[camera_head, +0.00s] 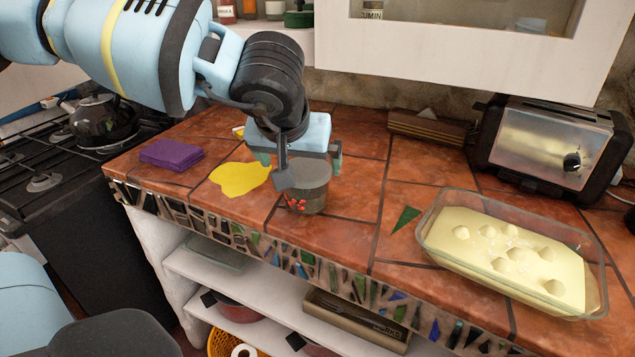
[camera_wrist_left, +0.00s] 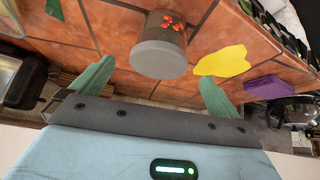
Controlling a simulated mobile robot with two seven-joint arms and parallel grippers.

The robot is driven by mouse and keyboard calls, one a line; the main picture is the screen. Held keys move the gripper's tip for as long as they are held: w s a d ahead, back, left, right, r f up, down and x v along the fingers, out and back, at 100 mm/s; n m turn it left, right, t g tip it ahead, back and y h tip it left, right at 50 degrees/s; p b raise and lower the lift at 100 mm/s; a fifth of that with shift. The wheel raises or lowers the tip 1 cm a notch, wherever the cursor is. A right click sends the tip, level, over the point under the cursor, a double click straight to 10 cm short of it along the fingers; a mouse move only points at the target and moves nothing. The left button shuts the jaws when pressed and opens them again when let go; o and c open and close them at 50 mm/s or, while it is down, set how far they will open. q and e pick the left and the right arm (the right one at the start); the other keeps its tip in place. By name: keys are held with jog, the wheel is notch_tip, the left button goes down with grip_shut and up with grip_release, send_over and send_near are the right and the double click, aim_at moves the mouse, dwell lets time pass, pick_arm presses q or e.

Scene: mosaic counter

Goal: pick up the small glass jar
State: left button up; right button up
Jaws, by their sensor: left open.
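The small glass jar (camera_head: 313,192) stands upright on the tiled counter near its front edge, with a grey lid and red marks on its side. In the left wrist view the jar (camera_wrist_left: 160,48) is ahead, between the lines of the two green fingers. My left gripper (camera_head: 297,163) is at the jar, just behind and above it in the head view. In the left wrist view my left gripper (camera_wrist_left: 153,88) is open, with its fingers wide apart and nothing between the tips that I can see touching. The gripper hides part of the jar's top. My right gripper is not in view.
A yellow spill-shaped patch (camera_head: 240,178) and a purple cloth (camera_head: 171,154) lie left of the jar. A green shard (camera_head: 405,218), a glass baking dish (camera_head: 434,247) and a toaster (camera_head: 545,146) are to the right. The stove (camera_head: 40,160) is at far left.

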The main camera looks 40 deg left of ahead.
aim_at(304, 174)
pick_arm(q)
jog(key=shift+a+f, duration=0.1)
jog(key=shift+f, duration=0.25)
jog(key=shift+x, duration=3.65)
jog(key=shift+w+r, duration=0.1)
jog(key=c, duration=1.1)
jog(key=shift+r, duration=0.15)
notch_tip(304, 174, up, 10)
jog(key=shift+f+p, duration=0.1)
jog(key=shift+p, duration=0.25)
